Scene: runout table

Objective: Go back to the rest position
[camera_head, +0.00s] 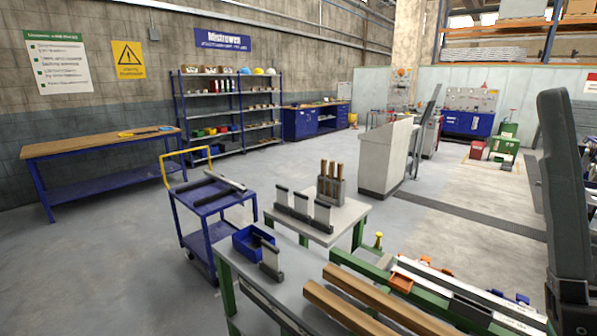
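Neither of my grippers shows in the head view, so I cannot see whether they are open or shut or hold anything. The task names no object. The nearest work surface is a grey-topped table (290,290) with green legs at the bottom centre. Two long brown bars (370,302) lie side by side at its right, running toward the lower right. On its left part stand a blue open bin (248,243) and a small grey upright plate on a dark base (271,262).
A second small table (350,212) behind holds upright plates (301,207) and a grey holder with brown rods (330,185). A blue cart (209,204) stands left. A green rail frame (358,268) runs at right. A tall dark grey-green form (566,190) blocks the right edge. Floor at left is clear.

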